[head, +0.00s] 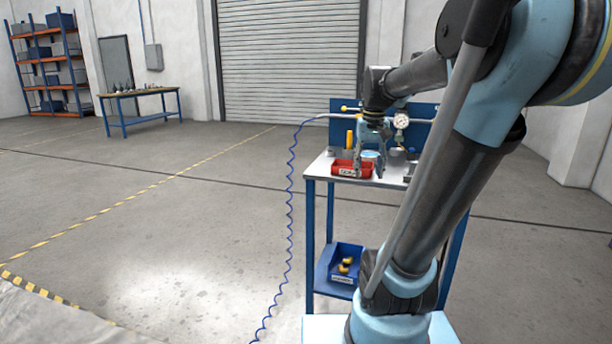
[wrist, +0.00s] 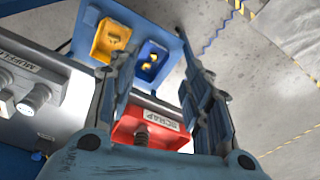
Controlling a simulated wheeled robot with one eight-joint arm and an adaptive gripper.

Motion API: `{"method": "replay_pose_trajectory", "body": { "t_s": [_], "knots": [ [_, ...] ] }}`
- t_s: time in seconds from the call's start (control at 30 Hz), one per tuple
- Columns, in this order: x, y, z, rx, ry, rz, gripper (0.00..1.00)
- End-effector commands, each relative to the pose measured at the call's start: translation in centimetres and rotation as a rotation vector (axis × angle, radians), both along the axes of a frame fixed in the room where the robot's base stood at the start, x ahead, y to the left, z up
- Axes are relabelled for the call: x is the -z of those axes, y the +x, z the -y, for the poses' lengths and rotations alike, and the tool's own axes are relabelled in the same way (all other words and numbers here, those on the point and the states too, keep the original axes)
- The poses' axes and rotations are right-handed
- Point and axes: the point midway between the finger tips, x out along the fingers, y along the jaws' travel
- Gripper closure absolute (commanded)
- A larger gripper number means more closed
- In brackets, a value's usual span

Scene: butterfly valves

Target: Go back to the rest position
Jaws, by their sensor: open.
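My gripper (head: 369,160) hangs from my arm above the small workbench (head: 404,183) in the head view. In the wrist view its two fingers (wrist: 165,100) stand apart with nothing held between them. The red bin (head: 345,169), labelled "SCRAP" in the wrist view (wrist: 128,127), lies below and between the fingers. A coil or screw-like part shows in that bin. Part of the bench top is hidden behind my arm in the head view.
A blue panel with a gauge (head: 401,121) stands at the bench's back. A blue bin (head: 347,257) holding yellow pieces sits on the lower shelf; a yellow bin (wrist: 110,40) is beside it in the wrist view. A coiled blue hose (head: 291,200) hangs left. Floor (head: 170,220) at left is clear.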

Motion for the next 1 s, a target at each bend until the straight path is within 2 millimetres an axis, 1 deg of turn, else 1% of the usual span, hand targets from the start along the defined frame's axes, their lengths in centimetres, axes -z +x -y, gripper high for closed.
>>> {"method": "replay_pose_trajectory", "body": {
  "t_s": [0.03, 0.17, 0.3, 0.5, 0.6, 0.7, 0.8, 0.9, 1.0],
  "knots": [
    [1.2, -1.6, 0.0, -0.002, 0.0, 0.006, 0.55],
    [4.0, -4.9, 0.0, -0.009, -0.001, 0.026, 0.55],
    [7.4, -8.3, 0.0, -0.017, -0.002, 0.045, 0.55],
    [12.6, -12.7, 0.0, -0.027, -0.004, 0.073, 0.55],
    [15.0, -14.4, 0.0, -0.031, -0.005, 0.086, 0.55],
    [16.8, -15.6, -0.1, -0.035, -0.006, 0.095, 0.55],
    [18.0, -16.3, -0.2, -0.039, -0.006, 0.1, 0.55],
    [18.4, -16.6, -0.2, -0.04, -0.006, 0.103, 0.55],
    [18.5, -16.7, -0.2, -0.04, -0.007, 0.104, 0.55]
  ]
}}
